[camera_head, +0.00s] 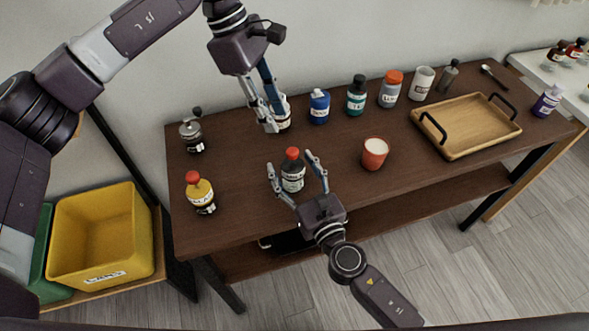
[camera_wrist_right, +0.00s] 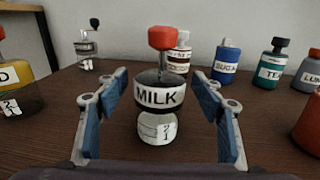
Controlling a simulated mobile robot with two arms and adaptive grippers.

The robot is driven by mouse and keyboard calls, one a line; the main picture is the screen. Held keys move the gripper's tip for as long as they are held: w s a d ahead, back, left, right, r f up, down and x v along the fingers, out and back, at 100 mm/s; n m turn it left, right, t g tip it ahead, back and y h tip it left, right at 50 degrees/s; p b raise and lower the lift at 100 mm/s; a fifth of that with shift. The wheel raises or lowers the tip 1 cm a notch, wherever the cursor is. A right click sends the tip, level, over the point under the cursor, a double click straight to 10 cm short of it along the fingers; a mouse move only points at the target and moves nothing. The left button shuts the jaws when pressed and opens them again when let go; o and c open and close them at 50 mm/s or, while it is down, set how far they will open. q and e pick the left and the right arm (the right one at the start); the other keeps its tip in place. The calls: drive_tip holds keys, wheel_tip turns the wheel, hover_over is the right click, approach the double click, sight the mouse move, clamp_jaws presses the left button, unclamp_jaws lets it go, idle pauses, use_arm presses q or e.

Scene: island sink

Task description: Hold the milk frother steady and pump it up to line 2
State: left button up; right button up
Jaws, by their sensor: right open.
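The milk frother (camera_head: 293,182) is an upright dark bottle with a red knob, standing on the brown table. In the right wrist view the frother (camera_wrist_right: 158,96) shows a MILK label and a pale lower band marked 2 above 1. My right gripper (camera_head: 297,167) is open, its fingers on either side of the frother with gaps, not gripping it. In the right wrist view the blue-padded fingers of this gripper (camera_wrist_right: 160,112) flank it. My left gripper (camera_head: 275,121) is behind the frother, beside a white-labelled bottle (camera_head: 285,124) that it partly covers; its finger gap is unclear.
A yellow bottle with red knob (camera_head: 201,194) and a grinder (camera_head: 191,136) stand left. A red cup (camera_head: 374,153) stands right. Blue (camera_head: 319,107) and teal (camera_head: 356,96) bottles line the back. A wooden tray (camera_head: 462,142) lies far right.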

drive_tip(key=c, duration=1.4)
drive_tip(key=shift+o, duration=0.2)
